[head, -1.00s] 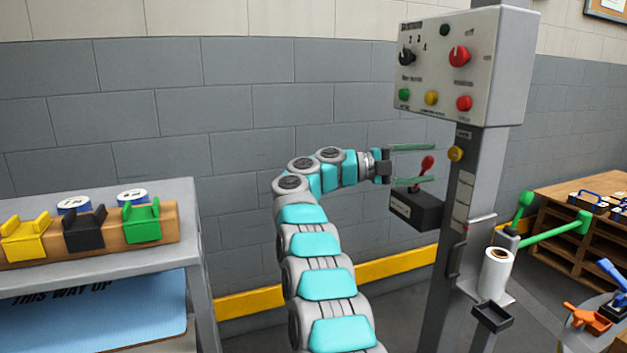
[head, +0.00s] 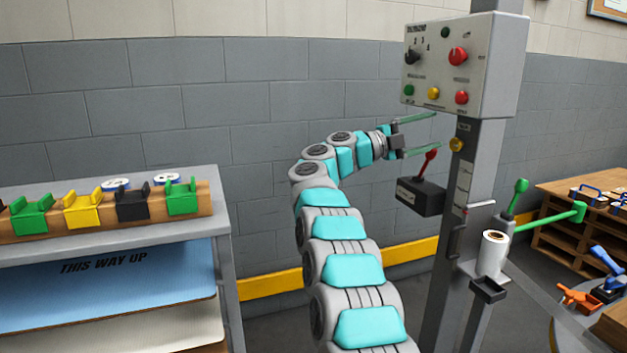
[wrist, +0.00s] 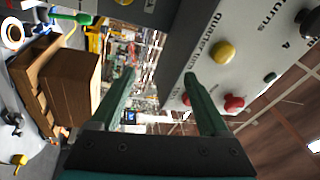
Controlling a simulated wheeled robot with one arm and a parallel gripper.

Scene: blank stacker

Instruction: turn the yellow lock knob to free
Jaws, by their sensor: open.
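The yellow lock knob (head: 456,144) is a small round knob on the grey column (head: 468,185), just below the control panel. My gripper (head: 436,133) is open and empty, its two green fingers left of the column and pointing toward it. In the head view the fingertips are close to the knob, with a small gap; depth is hard to judge. In the wrist view my gripper (wrist: 160,73) has nothing between its fingers. A yellow round part (wrist: 150,4), possibly the knob, is cut off by the top edge there.
The control panel (head: 440,75) with red, green and yellow buttons is above the fingers. A dark box with a red lever (head: 428,165) is just below them. Green handles (head: 545,225) and a white roll (head: 492,253) are lower on the column. A shelf (head: 90,245) stands at left.

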